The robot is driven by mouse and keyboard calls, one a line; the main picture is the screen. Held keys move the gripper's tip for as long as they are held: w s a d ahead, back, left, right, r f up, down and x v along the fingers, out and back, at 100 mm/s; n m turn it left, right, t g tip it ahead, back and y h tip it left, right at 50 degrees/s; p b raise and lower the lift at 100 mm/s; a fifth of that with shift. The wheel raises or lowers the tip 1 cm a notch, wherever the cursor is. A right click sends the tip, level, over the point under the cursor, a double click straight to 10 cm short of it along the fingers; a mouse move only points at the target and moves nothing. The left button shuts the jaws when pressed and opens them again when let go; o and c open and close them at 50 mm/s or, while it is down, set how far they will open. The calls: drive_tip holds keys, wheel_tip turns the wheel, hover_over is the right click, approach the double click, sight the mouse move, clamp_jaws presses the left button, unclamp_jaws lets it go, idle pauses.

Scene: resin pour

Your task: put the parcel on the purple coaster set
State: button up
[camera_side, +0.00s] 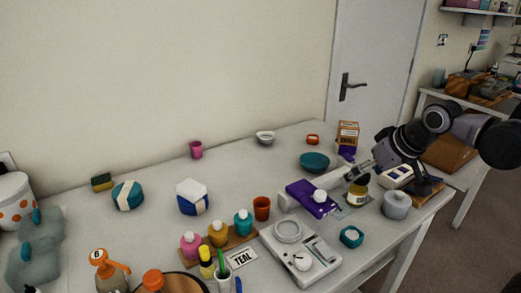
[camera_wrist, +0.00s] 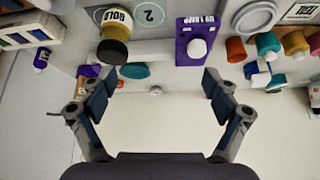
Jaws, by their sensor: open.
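The parcel appears to be the brown box with a pale label (camera_side: 348,131) at the back right of the table. A purple thing (camera_side: 346,152), probably the purple coaster set, shows directly below it; I cannot tell whether the box rests on it or stands behind it. In the wrist view a purple patch (camera_wrist: 88,71) shows by my left finger, which partly hides that area. My gripper (camera_wrist: 158,80) is open and empty. In the side view my gripper (camera_side: 359,173) is in front of the parcel, near the gold-labelled bottle.
A teal bowl (camera_side: 314,161) stands left of the parcel. The purple UV lamp (camera_side: 306,193), gold bottle (camera_side: 357,196) and grey lidded jar (camera_side: 396,205) stand nearer the front. A scale (camera_side: 318,262) and several bottles are left of them. The back middle table is mostly clear.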

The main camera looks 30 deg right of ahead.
drive_tip(key=s+a+f+n, duration=0.1)
drive_tip(key=s+a+f, duration=0.1)
drive_tip(key=s+f, duration=0.3)
drive_tip(key=shift+s+a+f+t+y, duration=0.2)
drive_tip(key=shift+a+t+y, duration=0.1)
